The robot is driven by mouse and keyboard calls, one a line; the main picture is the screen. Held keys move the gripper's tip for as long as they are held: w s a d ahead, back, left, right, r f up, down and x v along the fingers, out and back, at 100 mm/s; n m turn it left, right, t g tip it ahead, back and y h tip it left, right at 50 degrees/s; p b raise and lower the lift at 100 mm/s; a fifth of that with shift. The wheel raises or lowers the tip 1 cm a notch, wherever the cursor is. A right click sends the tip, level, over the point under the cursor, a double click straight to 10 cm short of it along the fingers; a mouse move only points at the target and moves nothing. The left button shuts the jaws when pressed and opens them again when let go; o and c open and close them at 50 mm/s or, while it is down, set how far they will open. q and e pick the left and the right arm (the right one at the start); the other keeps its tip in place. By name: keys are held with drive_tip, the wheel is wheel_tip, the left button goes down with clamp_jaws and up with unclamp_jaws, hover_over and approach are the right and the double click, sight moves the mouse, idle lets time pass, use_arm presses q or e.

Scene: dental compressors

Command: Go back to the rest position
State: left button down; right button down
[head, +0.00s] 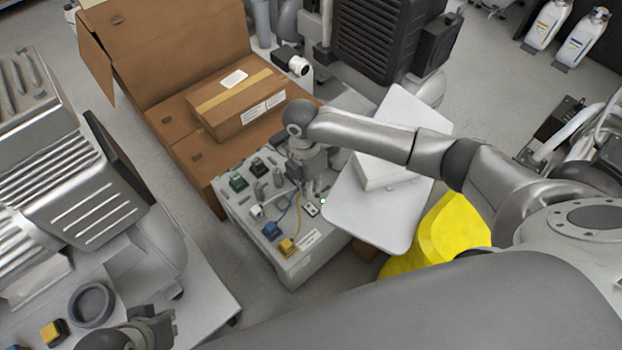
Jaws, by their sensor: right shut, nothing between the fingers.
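My right arm (360,134) reaches in from the right across the middle of the head view. Its gripper (316,196) points down over a grey panel (283,258) with small switches, plugs and cables, and its fingers are shut and empty. The fingertips are close above the panel, near a small light-coloured switch plate (311,208); I cannot tell whether they touch it. My left gripper (160,326) shows only in part at the bottom left edge, low over a grey surface, and its finger opening is not clear.
An open cardboard box (165,50) holding a smaller taped carton (236,104) stands behind the panel. A white tray-like board (365,222) and a yellow object (440,240) lie under my right arm. Metal machinery (70,180) fills the left. Bare floor shows at upper right.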

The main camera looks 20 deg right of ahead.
drive_tip(key=shift+r, duration=0.55)
drive_tip(key=shift+s, duration=0.1)
